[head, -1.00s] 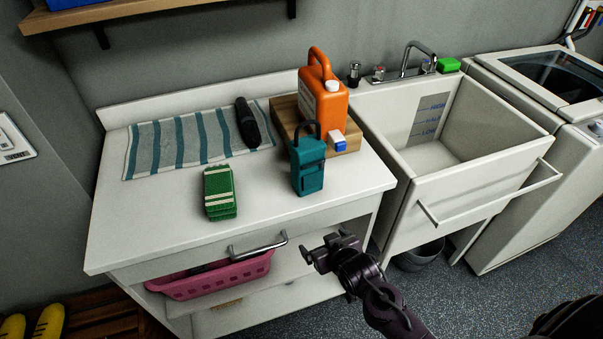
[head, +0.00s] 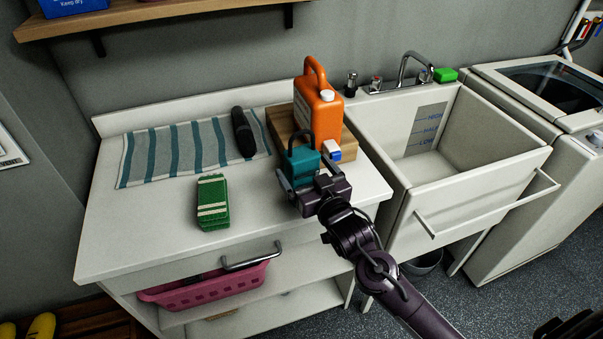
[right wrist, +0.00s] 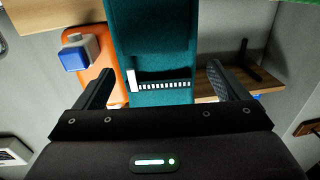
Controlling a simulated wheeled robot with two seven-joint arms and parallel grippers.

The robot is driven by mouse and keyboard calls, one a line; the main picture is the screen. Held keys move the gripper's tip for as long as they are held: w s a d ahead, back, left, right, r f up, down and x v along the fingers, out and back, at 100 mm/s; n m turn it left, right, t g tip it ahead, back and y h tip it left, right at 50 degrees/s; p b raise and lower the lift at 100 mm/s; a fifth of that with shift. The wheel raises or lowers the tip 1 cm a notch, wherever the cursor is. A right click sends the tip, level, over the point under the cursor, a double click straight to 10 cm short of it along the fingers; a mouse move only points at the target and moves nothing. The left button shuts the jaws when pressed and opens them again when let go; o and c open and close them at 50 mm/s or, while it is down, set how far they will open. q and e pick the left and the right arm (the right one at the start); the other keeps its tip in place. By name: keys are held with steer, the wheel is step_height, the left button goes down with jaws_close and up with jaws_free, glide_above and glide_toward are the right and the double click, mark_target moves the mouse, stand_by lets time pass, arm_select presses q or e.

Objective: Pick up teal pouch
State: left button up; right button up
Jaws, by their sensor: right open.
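The teal pouch (head: 301,161), with a dark loop handle on top, stands upright on the white counter in front of the orange jug. My right gripper (head: 309,178) is at its near side and hides its lower part in the head view. In the right wrist view the pouch (right wrist: 152,45) lies between the two spread fingers of my right gripper (right wrist: 160,78), with a gap on each side. The gripper is open and holds nothing. My left gripper is not in view.
The orange jug (head: 318,112) stands on a wooden block (head: 282,126) close behind the pouch, with a small blue-and-white item (head: 332,151) beside it. A green stack (head: 212,203) lies to the left. A striped towel (head: 165,152) lies behind. The sink (head: 465,150) is right.

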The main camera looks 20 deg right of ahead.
steer(key=w, duration=0.2)
steer(key=w+p, duration=0.1)
steer(key=shift+w+a+f, duration=0.1)
steer(key=shift+w+a, duration=0.1)
steer(key=shift+w, duration=0.15)
steer(key=shift+w+f, duration=0.1)
steer(key=shift+w, duration=0.2)
steer(key=shift+c, duration=0.2)
steer(key=c, duration=1.1)
step_height(320, 180, up, 20)
steer(key=shift+r+b, duration=0.1)
steer(key=shift+b, duration=0.7)
